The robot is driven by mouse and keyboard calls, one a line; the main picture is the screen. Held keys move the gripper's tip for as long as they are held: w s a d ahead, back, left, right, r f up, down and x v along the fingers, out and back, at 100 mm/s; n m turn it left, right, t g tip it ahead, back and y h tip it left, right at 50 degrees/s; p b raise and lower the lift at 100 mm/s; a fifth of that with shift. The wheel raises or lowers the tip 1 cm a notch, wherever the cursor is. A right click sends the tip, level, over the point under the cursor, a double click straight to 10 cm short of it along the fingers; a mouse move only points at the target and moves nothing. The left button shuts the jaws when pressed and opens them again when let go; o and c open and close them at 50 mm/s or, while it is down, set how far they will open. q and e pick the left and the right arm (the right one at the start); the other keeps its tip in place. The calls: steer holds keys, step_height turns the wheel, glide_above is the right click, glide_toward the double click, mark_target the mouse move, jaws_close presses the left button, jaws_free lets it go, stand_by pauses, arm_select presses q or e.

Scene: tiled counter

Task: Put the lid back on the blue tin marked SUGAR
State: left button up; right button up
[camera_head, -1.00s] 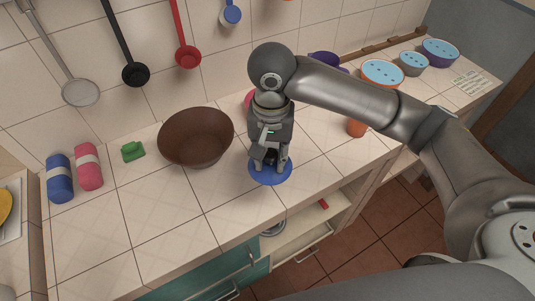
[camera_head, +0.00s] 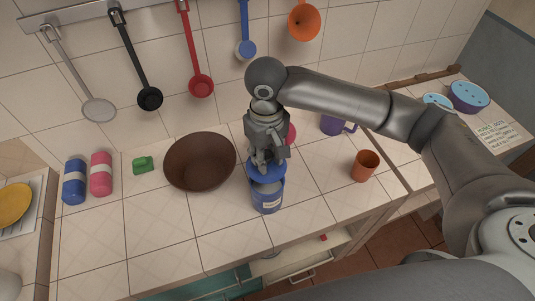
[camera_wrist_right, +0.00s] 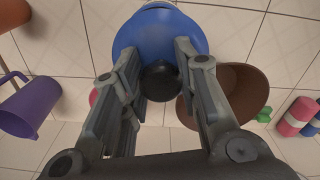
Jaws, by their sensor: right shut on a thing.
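The blue tin (camera_head: 267,205) stands upright on the counter, with a pale label too small to read. My right gripper (camera_head: 264,158) is shut on the black knob (camera_wrist_right: 160,80) of the blue lid (camera_head: 267,174). The lid also fills the top middle of the right wrist view (camera_wrist_right: 150,35). In the head view it overlaps the back of the tin's mouth, and part of the mouth shows in front of it. I cannot tell whether lid and rim touch. My left gripper is in neither view.
A brown bowl (camera_head: 200,165) stands left of the tin, with a green object (camera_head: 143,165) and blue and pink containers (camera_head: 74,182) beyond. An orange cup (camera_head: 365,167) and purple mug (camera_head: 333,125) are at right.

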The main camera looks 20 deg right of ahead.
steer(key=shift+d+f+b, duration=0.2)
steer(key=shift+f+b, duration=1.55)
steer(key=shift+b, duration=0.3)
steer(key=shift+f, duration=1.05)
steer(key=shift+r+p, duration=0.1)
steer(key=shift+p, duration=1.25)
steer(key=shift+f+p, duration=0.25)
steer(key=shift+p, duration=1)
stand_by(0.5)
steer(key=o, duration=1.1)
steer(key=o, duration=0.5)
